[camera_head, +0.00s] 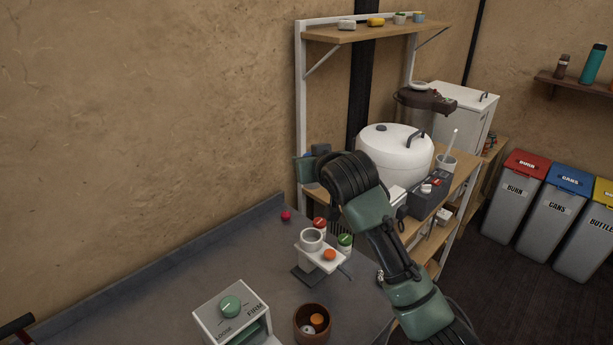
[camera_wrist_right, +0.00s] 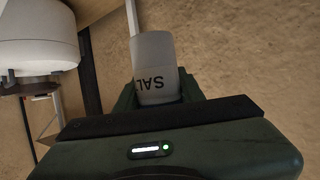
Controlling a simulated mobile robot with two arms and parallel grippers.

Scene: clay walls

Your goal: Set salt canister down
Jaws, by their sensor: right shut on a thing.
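The salt canister (camera_wrist_right: 155,60) is a pale grey cylinder with dark "SAL" lettering, seen in the right wrist view. My right gripper (camera_wrist_right: 158,93) is shut on it, with one green finger on each side. In the head view my right gripper (camera_head: 308,167) is held up near the white shelf post, above the far end of the grey counter. I cannot make out the canister there; the gripper and wrist seem to hide it. My left gripper is not in view.
The grey counter (camera_head: 215,262) holds a white stand with a cup (camera_head: 311,239), red- and green-lidded jars, a brown bowl (camera_head: 312,322) and a dial box (camera_head: 230,312). A white lidded pot (camera_head: 395,150) stands on the wooden bench. A wall shelf (camera_head: 372,32) hangs above.

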